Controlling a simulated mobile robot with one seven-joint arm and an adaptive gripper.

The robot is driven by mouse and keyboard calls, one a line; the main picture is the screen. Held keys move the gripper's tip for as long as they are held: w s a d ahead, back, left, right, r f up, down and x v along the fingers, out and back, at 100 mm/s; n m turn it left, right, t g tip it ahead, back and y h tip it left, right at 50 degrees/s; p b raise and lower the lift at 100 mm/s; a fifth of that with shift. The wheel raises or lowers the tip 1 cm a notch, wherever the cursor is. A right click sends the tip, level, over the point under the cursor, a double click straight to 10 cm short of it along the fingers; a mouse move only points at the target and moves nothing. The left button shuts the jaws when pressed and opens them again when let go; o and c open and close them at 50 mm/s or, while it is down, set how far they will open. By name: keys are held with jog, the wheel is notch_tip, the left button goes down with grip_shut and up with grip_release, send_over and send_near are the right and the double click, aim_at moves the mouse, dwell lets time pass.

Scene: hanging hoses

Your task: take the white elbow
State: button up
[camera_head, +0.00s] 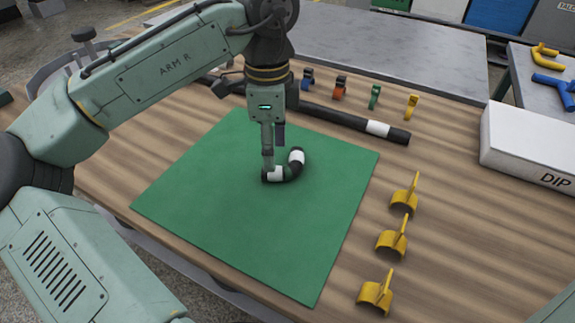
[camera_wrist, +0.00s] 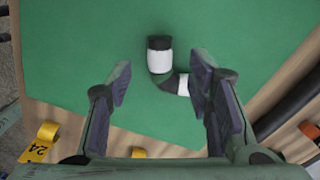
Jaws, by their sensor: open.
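The white elbow (camera_head: 297,157) is a bent tube with white bands and black or dark parts, lying on the green mat (camera_head: 210,190). In the wrist view the elbow (camera_wrist: 159,62) lies beyond and between my fingertips, its other arm running to the right behind the right finger. My gripper (camera_head: 270,158) points down over the mat at the left end of the elbow, and part of that end is hidden by it. In the wrist view my gripper (camera_wrist: 163,80) has its fingers wide apart with nothing held. I cannot tell whether a finger touches the elbow.
A black hose (camera_head: 335,119) with a white band lies behind the mat. Several small coloured clips (camera_head: 340,90) stand behind it. Yellow holders (camera_head: 392,238) stand right of the mat. A white box (camera_head: 525,145) is at the far right. The mat around the elbow is clear.

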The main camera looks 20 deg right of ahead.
jog(key=shift+w+a+f+p, duration=0.1)
jog(key=shift+a+f+p, duration=0.1)
jog(key=shift+f, duration=1.2)
jog(key=shift+w+a+f+p, duration=0.1)
jog(key=shift+a+f, duration=0.05)
jog(key=shift+f, duration=1.2)
jog(key=shift+c, duration=0.4)
grip_shut()
